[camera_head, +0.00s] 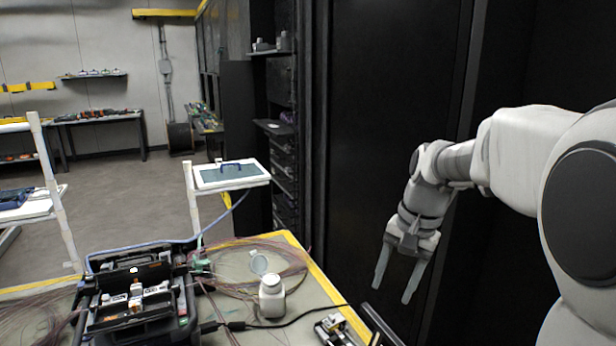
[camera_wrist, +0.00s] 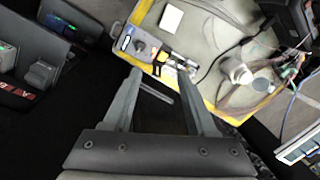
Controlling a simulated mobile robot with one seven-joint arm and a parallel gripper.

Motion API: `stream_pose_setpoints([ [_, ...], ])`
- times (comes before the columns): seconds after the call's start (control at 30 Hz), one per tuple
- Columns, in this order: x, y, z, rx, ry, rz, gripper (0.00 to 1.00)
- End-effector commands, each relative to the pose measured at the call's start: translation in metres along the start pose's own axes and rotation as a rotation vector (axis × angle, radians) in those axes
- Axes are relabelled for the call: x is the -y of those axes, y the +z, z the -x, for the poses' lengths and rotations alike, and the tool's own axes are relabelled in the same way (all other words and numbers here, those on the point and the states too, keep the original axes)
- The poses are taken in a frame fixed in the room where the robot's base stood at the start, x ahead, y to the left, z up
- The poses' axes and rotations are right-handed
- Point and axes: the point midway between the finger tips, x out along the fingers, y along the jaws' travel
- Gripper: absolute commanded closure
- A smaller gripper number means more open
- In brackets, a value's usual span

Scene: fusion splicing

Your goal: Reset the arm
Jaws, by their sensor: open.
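My gripper (camera_head: 394,279) hangs at the right in the head view, with its two fingers pointing down and spread apart, nothing between them. It is in the air to the right of the yellow-edged table (camera_head: 318,272), in front of the dark cabinet. My white arm reaches in from the right edge. In the wrist view my gripper (camera_wrist: 165,90) shows its two open fingers, with the table's near edge beyond the tips.
On the table are a black splicer case (camera_head: 135,300), a white bottle (camera_head: 272,297), loose fibres, a cable and a small device (camera_head: 333,328) at the front edge. The dark cabinet (camera_head: 395,120) stands close behind my gripper. A white stand (camera_head: 230,176) is farther back.

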Motion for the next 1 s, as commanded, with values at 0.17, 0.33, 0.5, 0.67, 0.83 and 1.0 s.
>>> stream_pose_setpoints([
  [0.17,-0.014,0.044,0.030,-0.103,-0.006,0.133,0.43],
  [0.33,-0.032,0.083,0.047,-0.199,-0.005,0.261,0.43],
  [0.5,-0.051,0.120,0.054,-0.296,0.001,0.389,0.43],
  [0.67,-0.070,0.149,0.053,-0.380,0.011,0.499,0.43],
  [0.83,-0.083,0.167,0.048,-0.440,0.021,0.577,0.43],
  [1.0,-0.088,0.173,0.045,-0.463,0.026,0.607,0.43],
])
